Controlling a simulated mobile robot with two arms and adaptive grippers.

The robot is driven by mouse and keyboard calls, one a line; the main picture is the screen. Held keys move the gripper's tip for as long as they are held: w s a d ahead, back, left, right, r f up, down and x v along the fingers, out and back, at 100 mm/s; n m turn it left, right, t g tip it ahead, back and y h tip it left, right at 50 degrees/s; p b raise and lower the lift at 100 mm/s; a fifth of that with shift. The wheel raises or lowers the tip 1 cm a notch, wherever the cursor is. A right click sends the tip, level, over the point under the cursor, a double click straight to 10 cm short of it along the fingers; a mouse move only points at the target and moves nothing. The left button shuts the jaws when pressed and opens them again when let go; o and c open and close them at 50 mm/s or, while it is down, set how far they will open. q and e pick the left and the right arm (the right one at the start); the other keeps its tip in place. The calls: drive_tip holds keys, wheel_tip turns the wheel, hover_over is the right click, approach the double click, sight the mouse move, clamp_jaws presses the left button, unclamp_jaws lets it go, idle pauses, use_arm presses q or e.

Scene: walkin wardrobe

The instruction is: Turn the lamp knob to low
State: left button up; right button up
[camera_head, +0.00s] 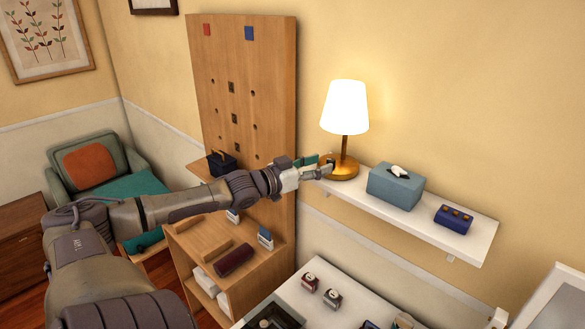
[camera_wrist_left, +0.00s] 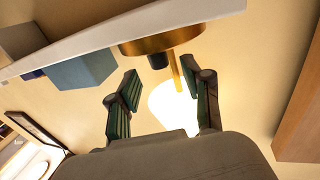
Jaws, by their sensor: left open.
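The lamp (camera_head: 345,105) has a lit white shade, a thin stem and a round brass base (camera_head: 345,172), and stands at the left end of the wall shelf. The wrist view appears turned over, with the base (camera_wrist_left: 165,42) at the top and the bright shade (camera_wrist_left: 172,108) below. A small dark knob (camera_wrist_left: 158,62) sticks out of the base; its setting cannot be read. My left gripper (camera_head: 325,167) is open at the front left of the base. In the left wrist view, its green-padded fingers (camera_wrist_left: 165,92) are apart, with the knob beyond their tips, not between them. My right gripper is out of view.
The white shelf (camera_head: 425,226) also holds a blue tissue box (camera_head: 395,188) and a dark blue box (camera_head: 453,218) to the right. A tall wooden pegboard (camera_head: 275,100) stands close left of the gripper. A white table (camera_head: 300,290) lies below.

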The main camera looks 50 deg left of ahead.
use_arm(q)
drive_tip(key=s+a, duration=0.1)
drive_tip(key=s, duration=0.6)
idle(0.3)
drive_tip(key=shift+s+a, duration=0.1)
idle(0.5)
